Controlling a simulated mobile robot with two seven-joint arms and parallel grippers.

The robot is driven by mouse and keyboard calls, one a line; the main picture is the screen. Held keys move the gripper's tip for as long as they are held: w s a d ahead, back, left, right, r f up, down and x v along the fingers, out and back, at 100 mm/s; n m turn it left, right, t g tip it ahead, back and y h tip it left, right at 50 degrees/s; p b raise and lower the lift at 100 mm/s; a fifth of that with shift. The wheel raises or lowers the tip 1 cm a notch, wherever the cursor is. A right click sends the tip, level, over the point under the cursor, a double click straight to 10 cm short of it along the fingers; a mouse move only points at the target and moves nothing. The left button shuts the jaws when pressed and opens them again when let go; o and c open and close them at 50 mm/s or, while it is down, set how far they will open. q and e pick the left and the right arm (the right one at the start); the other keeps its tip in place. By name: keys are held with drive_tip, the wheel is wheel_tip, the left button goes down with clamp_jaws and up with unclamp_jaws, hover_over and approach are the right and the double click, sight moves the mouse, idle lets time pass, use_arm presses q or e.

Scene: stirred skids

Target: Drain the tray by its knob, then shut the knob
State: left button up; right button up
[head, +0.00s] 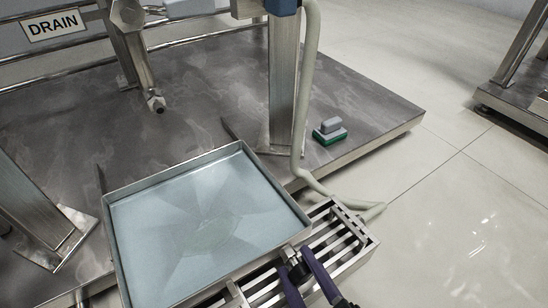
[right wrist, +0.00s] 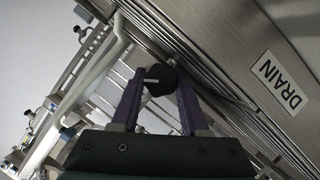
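The shallow metal tray (head: 108,230) holds pale bluish water (head: 200,215) and sits at the front edge of the platform. A small dark knob (head: 297,270) is on the tray's near right side. In the right wrist view the knob (right wrist: 160,82) is round and black with a short pale mark. My right gripper (head: 296,262) has its two purple fingers on either side of the knob; its tips also frame the knob in the right wrist view (right wrist: 160,76). I cannot tell whether both fingers press on it. My left gripper is not in view.
A slatted metal grate (head: 345,240) lies under and beside the tray. A hose (head: 308,90) runs down a post to the floor. A green and grey scrubber (head: 330,131) lies on the platform (head: 380,110). A DRAIN sign (head: 53,24) is at the back left.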

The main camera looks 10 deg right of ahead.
drive_tip(key=o, duration=0.4)
drive_tip(key=shift+s, duration=0.1)
drive_tip(key=shift+s+r+p, duration=0.25)
drive_tip(key=shift+s+p, duration=0.05)
drive_tip(key=shift+p, duration=0.05)
drive_tip(key=p+v, duration=0.3)
drive_tip(key=v, duration=0.6)
drive_tip(key=shift+d, duration=0.1)
